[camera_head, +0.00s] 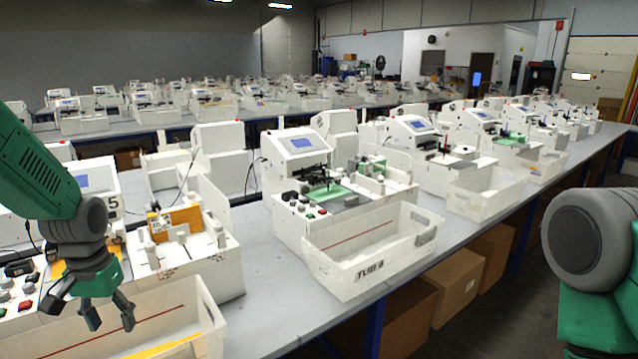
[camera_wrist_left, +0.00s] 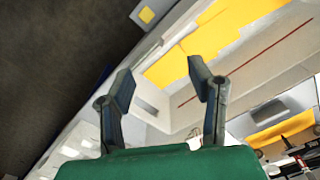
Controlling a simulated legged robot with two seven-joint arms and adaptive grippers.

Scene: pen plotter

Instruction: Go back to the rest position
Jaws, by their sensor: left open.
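A plotter machine (camera_head: 305,150) with a green plate stands mid-table, with a white bin (camera_head: 370,245) in front of it. Grey table (camera_head: 262,290) is bare between the bins. Cardboard boxes (camera_head: 455,285) sit underneath.

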